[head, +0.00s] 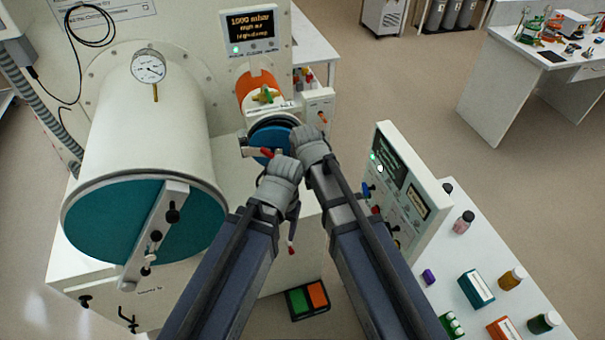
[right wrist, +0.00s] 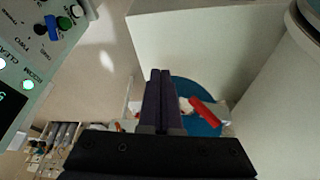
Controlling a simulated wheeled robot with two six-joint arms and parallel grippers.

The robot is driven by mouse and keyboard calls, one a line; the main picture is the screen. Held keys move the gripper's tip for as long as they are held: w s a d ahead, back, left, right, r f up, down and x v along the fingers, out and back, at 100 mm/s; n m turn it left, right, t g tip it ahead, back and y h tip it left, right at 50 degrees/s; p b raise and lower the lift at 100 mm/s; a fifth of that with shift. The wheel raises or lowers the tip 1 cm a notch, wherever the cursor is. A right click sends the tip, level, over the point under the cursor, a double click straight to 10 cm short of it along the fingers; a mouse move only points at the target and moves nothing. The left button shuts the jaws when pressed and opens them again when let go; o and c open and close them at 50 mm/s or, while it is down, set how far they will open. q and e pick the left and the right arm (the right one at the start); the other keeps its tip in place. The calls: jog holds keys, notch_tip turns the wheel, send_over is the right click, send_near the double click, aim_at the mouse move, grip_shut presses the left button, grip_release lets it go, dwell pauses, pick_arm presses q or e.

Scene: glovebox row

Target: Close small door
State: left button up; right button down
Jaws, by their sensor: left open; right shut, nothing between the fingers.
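The small door (head: 269,138) is a blue disc at the front end of the small chamber (head: 262,92), left of centre in the head view. A red handle (right wrist: 205,112) lies across its face in the right wrist view. Whether a gap stands between door and chamber rim is hidden. My left gripper (head: 278,172) is open just in front of the door's lower edge; its fingertips are hard to make out. My right gripper (head: 308,142) is at the door's right side in the head view. Its fingers (right wrist: 160,97) are shut and empty, overlapping the disc; contact cannot be told.
The large chamber (head: 155,115) with a teal door (head: 110,222) stands at left. A control panel (head: 405,190) stands close to my right arm. A bench (head: 505,320) with bottles and boxes is at lower right. A green and orange pedal (head: 308,299) lies on the floor.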

jog(key=w+f+b, duration=0.5)
jog(key=w+f, duration=0.1)
jog(key=shift+w+a, duration=0.15)
jog(key=shift+a, duration=0.15)
jog(key=shift+f, duration=0.1)
jog(key=shift+w, duration=0.1)
jog(key=w+d+n, duration=0.1)
jog(key=w+n, duration=0.1)
jog(key=w, duration=0.6)
jog(key=shift+w+d+y, duration=0.35)
jog(key=shift+w+y, duration=0.05)
jog(key=shift+s, duration=0.1)
